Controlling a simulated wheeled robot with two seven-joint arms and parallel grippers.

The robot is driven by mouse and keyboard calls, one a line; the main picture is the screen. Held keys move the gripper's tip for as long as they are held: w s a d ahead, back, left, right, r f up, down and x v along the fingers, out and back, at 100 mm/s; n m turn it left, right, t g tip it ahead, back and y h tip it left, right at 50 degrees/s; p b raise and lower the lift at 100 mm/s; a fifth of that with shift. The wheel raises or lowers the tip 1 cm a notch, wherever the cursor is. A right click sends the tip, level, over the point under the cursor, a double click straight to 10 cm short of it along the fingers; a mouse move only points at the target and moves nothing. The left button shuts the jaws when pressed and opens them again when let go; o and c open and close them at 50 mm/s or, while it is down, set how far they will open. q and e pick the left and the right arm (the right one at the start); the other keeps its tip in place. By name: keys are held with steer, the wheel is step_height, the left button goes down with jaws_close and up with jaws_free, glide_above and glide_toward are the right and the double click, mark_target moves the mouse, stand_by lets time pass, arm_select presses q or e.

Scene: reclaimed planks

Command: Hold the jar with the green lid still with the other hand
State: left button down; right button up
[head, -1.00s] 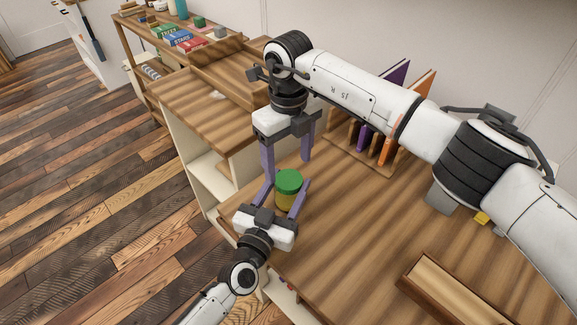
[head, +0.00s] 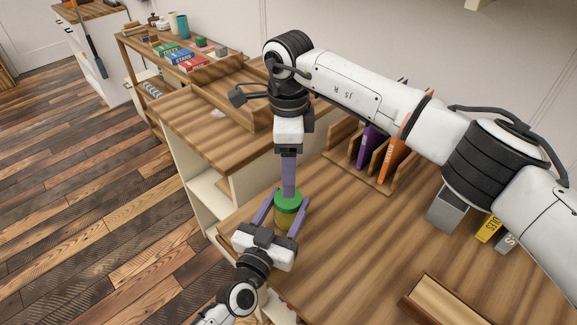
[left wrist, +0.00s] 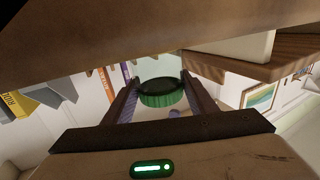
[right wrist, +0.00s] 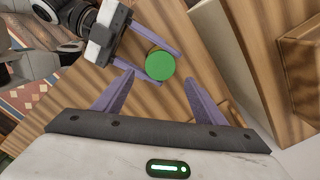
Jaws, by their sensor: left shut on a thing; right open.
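The jar with the green lid (head: 288,214) stands upright on the wooden table near its left edge. Its lid also shows in the left wrist view (left wrist: 160,97) and the right wrist view (right wrist: 160,65). My left gripper (head: 278,207) reaches in from the lower left and is shut on the jar's body, one finger on each side. My right gripper (head: 289,193) points down from above, its fingers seen edge-on in line with the lid. In the right wrist view it is open, with the lid beyond the gap between its fingertips. Whether it touches the lid is unclear.
A wooden rack (head: 360,177) holding a purple and an orange book stands behind the jar. A wooden tray (head: 455,305) lies at the front right. Grey and yellow items (head: 488,228) are at the right, partly behind my right arm. The table's middle is clear.

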steer(key=shift+f, duration=4)
steer(key=c, duration=1.1)
steer(key=m, duration=0.8)
steer(key=shift+m, duration=0.3)
steer(key=o, duration=1.3)
steer(key=shift+c, duration=0.2)
step_height(320, 180, up, 12)
